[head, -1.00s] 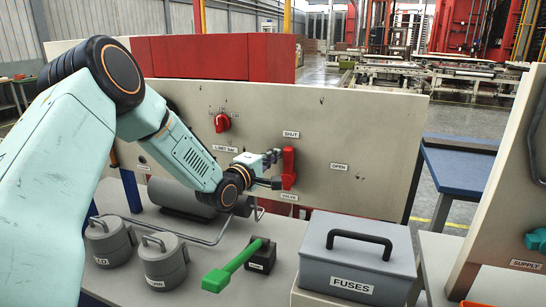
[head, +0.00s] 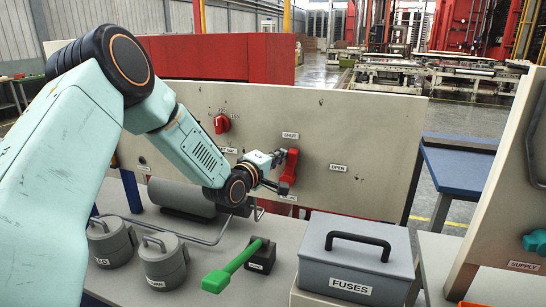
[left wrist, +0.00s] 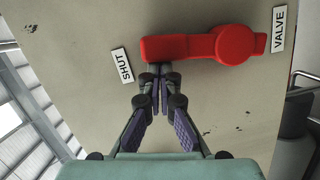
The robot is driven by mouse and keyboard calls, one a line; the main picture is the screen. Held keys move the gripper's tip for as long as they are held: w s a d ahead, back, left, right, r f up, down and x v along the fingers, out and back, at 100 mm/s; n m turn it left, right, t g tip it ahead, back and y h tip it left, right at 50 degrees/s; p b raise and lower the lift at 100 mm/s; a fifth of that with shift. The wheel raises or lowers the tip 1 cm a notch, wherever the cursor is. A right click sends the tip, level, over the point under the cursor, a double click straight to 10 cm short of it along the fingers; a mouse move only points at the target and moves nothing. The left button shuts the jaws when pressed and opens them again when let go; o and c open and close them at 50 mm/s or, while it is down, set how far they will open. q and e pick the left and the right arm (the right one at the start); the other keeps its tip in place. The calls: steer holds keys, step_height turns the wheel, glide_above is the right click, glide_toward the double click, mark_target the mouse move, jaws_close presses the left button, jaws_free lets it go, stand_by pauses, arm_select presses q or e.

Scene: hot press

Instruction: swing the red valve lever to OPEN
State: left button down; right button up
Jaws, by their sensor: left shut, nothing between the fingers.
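The red valve lever (head: 292,166) is on the upright beige panel, between the SHUT label (head: 290,135) above it and the OPEN label (head: 338,168) to its right. It points mostly up, its top tilted slightly right toward OPEN. In the left wrist view the lever (left wrist: 190,47) lies across the top, its narrow end near SHUT and its round hub beside the VALVE label (left wrist: 279,29). My left gripper (left wrist: 160,75) is shut and empty, its fingertips at the lever's side near the narrow end. They look in contact. My right gripper is not in view.
A red knob (head: 222,124) sits higher on the panel (head: 375,130). Below stand two grey lidded pots (head: 165,262), a green-handled lever (head: 232,268) and a grey FUSES box (head: 357,265). The panel right of the lever is clear apart from the OPEN label.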

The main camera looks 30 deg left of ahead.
arm_select(q)
steer(key=d+m, duration=0.2)
steer(key=m+p, duration=0.1)
steer(key=shift+w+d+r+g, duration=0.15)
steer(key=shift+w+d+g, duration=0.15)
steer(key=shift+d+g, duration=0.1)
steer(key=m, duration=0.1)
steer(key=d+m, duration=0.1)
steer(key=d+m+y, duration=0.1)
steer(key=shift+w+d+f+g, duration=0.15)
steer(key=shift+w+f+g, duration=0.15)
steer(key=shift+f+g, duration=0.1)
steer(key=shift+w+d+f+m+y, duration=0.15)
steer(key=shift+d+f+m+y, duration=0.15)
steer(key=shift+d+f+m, duration=0.45)
steer(key=shift+w+d+f+b, duration=0.15)
steer(key=shift+d+f+b, duration=0.1)
steer(key=shift+d+b, duration=0.3)
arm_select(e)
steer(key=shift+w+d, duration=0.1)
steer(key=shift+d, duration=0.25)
arm_select(q)
steer(key=shift+f, duration=0.1)
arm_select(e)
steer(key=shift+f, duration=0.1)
